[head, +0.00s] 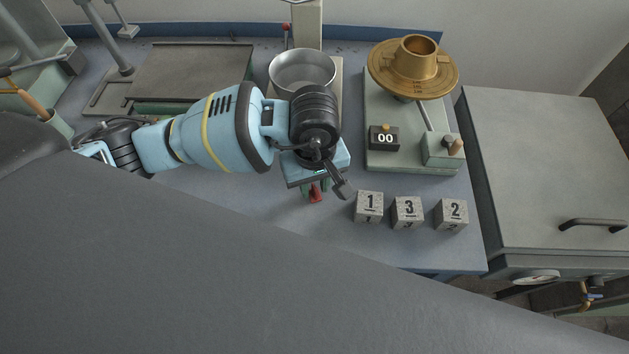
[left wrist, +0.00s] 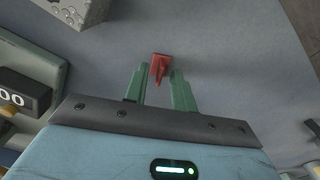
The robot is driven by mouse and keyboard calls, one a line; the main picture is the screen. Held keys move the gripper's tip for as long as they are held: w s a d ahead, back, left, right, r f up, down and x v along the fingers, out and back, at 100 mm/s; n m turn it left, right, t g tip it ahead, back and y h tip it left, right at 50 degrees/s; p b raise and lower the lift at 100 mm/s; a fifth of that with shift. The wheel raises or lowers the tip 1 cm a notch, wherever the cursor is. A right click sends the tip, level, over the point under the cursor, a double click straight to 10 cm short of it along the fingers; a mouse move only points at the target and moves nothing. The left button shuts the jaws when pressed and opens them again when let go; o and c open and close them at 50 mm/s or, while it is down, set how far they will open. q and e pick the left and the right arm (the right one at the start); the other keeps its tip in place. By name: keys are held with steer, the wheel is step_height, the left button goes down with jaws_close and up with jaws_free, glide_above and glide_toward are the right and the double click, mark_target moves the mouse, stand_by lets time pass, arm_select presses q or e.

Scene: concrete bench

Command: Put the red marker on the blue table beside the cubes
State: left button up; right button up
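The red marker (head: 315,195) is small and tapered. It is at the blue table (head: 410,252), left of the cubes, and partly hidden under my left gripper (head: 316,188). In the left wrist view the marker (left wrist: 160,67) shows at the tips of the green fingers (left wrist: 159,85), which stand apart. Its narrow end lies between them with gaps on both sides. I cannot tell if the fingers touch its wider end. The cubes are grey, numbered 1 (head: 369,206), 3 (head: 407,212) and 2 (head: 452,214), in a row. My right gripper is not in view.
A metal bowl (head: 302,72) stands behind my left arm. A green-based device with a 00 counter (head: 384,138) and a brass top (head: 415,65) stands behind the cubes. A grey cabinet (head: 550,170) is at the right. The table in front of the cubes is clear.

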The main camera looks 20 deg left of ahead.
mark_target(314, 188)
arm_select(q)
steer(key=shift+r, duration=0.5)
step_height(314, 188, up, 11)
steer(key=shift+r, duration=0.2)
stand_by(0.5)
stand_by(0.7)
